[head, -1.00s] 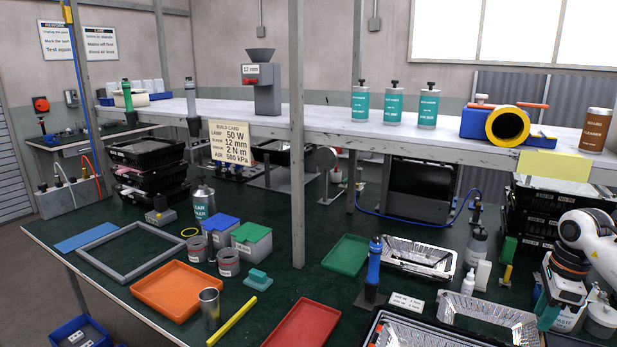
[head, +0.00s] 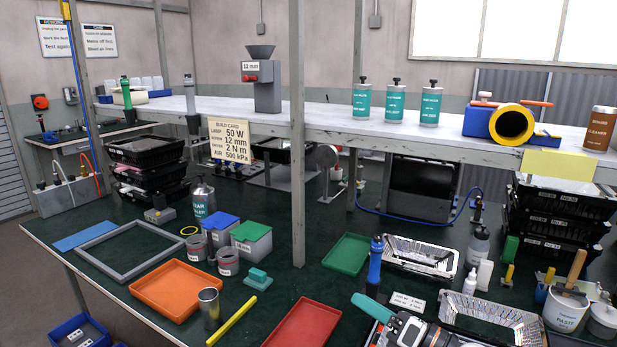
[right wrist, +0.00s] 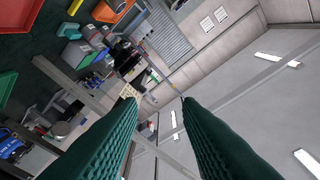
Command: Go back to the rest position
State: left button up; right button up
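My right gripper (head: 366,318) is at the bottom edge of the head view, right of the red tray (head: 303,325) and in front of the blue-handled tool (head: 376,262). Its green ribbed fingers point left. In the right wrist view the two fingers of my right gripper (right wrist: 158,102) stand well apart with nothing held between them. Part of the gripper is cut off by the bottom of the head view. My left gripper is not in view.
A white shelf (head: 330,120) on grey posts (head: 297,200) spans the bench. An orange tray (head: 178,290) lies further left.

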jog(key=s+d+f+m+t+h, duration=0.1)
jog(key=s+d+f+m+h, duration=0.55)
jog(key=m, duration=0.75)
jog(key=s+d+f+m+t+h, duration=0.2)
jog(key=d+f+m+h, duration=0.25)
jog(key=m+h, duration=0.75)
jog(key=s+a+f+m+g+y, duration=0.15)
jog(key=s+f+m+g, duration=0.4)
jog(key=s, duration=0.55)
jog(key=s+f+m+g+y, duration=0.2)
jog(key=s+f+m+g, duration=0.4)
jog(key=s, duration=0.6)
notch_tip(320, 180, down, 32)
jog(key=s+n+g+b, duration=0.1)
jog(key=n+g+b, duration=0.1)
jog(key=b, duration=0.2)
jog(key=s+d+f+b, duration=0.2)
jog(key=s+d+f, duration=0.1)
jog(key=s+f, duration=1.2)
jog(key=shift+s+f+g+h, duration=0.3)
jog(key=shift+s+f+g, duration=0.1)
jog(key=shift+f, duration=0.55)
